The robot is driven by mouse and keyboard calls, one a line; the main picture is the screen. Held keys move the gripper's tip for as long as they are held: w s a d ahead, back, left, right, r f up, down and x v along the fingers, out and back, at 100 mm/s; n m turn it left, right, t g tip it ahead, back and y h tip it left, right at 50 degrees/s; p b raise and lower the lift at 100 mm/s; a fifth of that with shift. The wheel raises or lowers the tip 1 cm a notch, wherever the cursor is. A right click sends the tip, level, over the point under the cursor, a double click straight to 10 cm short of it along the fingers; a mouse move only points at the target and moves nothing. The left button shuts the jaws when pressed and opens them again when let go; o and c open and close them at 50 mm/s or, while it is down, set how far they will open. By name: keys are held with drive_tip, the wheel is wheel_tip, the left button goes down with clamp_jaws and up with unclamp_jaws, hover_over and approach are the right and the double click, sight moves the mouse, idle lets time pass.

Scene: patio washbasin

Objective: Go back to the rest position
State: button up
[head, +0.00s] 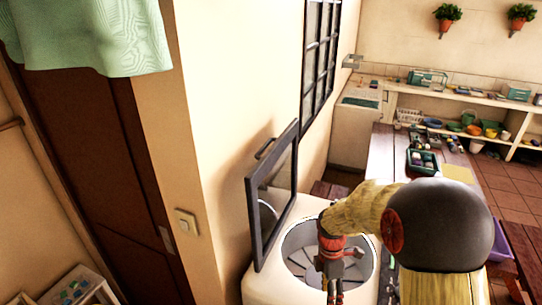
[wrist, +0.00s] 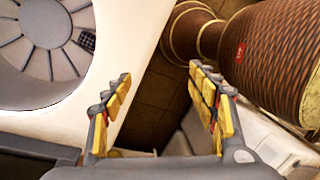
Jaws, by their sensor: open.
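My gripper (head: 333,284) hangs in front of the round opening of a white top-loading washing machine (head: 262,284) in the head view. In the wrist view my gripper (wrist: 160,84) is open, with its two yellow-padded fingers wide apart and nothing between them. The machine's drum (wrist: 42,38) shows at the upper left there, beside the left finger. The machine's dark-framed lid (head: 257,222) stands open. My arm covers part of the opening's right side in the head view.
A wooden table (head: 387,150) with a dark green crate (head: 422,172) stands behind my arm. Low shelves with bowls and baskets line the back wall. A wall with a switch (head: 186,221) and a brown door (head: 95,170) are on the left. Tiled floor shows at the right.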

drive_tip(key=s+r+m+t+b, duration=0.2)
drive_tip(key=s+m+t+b, duration=0.2)
drive_tip(key=s+m+b, duration=0.5)
drive_tip(key=s+d+r+m+t+b, duration=0.1)
drive_tip(key=s+r+m+t+b, duration=0.1)
drive_tip(key=s+m+b, duration=0.8)
drive_tip(key=t+b, duration=0.1)
drive_tip(key=b, duration=0.2)
drive_tip(key=shift+t+y, duration=0.4)
drive_tip(key=shift+d+r, duration=0.1)
drive_tip(key=shift+r, duration=0.05)
drive_tip(key=shift+c, duration=0.4)
